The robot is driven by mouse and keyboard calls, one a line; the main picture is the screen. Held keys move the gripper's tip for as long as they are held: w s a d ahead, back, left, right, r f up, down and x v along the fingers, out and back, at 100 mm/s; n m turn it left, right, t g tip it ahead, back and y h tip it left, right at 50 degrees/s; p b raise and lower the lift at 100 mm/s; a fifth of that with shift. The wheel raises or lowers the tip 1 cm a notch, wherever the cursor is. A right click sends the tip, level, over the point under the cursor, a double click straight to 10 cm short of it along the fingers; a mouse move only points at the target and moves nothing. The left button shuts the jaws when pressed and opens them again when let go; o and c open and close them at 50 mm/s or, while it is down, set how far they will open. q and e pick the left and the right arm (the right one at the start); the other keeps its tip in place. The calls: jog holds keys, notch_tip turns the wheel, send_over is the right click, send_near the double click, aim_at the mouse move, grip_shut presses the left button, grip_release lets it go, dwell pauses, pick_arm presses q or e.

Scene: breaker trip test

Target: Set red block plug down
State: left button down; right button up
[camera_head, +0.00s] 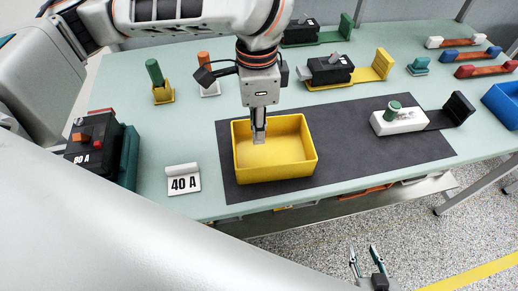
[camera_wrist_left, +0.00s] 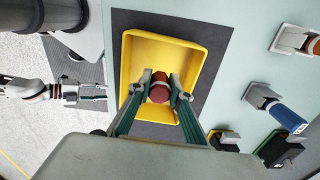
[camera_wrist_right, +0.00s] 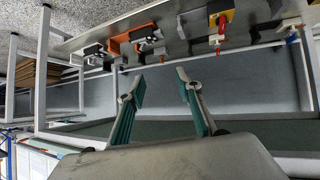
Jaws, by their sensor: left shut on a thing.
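My left gripper (camera_head: 259,137) points down inside the yellow tray (camera_head: 309,160) on the dark mat. In the left wrist view its fingers are shut on the red block plug (camera_wrist_left: 158,94), a dark red piece with an orange-brown part. The plug is over the tray floor; I cannot tell whether it touches it. The head view does not show the plug clearly, as the gripper covers it. My right gripper (camera_head: 367,262) is off the table's front edge. In the right wrist view its fingers (camera_wrist_right: 163,88) are apart with nothing between them.
A white breaker (camera_head: 398,120) with a green plug is on the mat's right. A black-and-yellow breaker (camera_head: 330,70) is behind. The mat between tray and white breaker is clear.

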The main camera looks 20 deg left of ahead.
aim_at(258, 156)
pick_arm(q)
notch_tip(258, 156, down, 4)
jog(key=shift+r+b, duration=0.25)
jog(key=shift+b, duration=0.15)
jog(key=shift+f, duration=0.45)
notch_tip(258, 156, down, 3)
jog(key=shift+f+b, duration=0.15)
jog(key=shift+b, duration=0.65)
jog(key=shift+f, duration=0.1)
jog(key=c, duration=1.9)
grip_release()
jog(key=shift+o, duration=0.3)
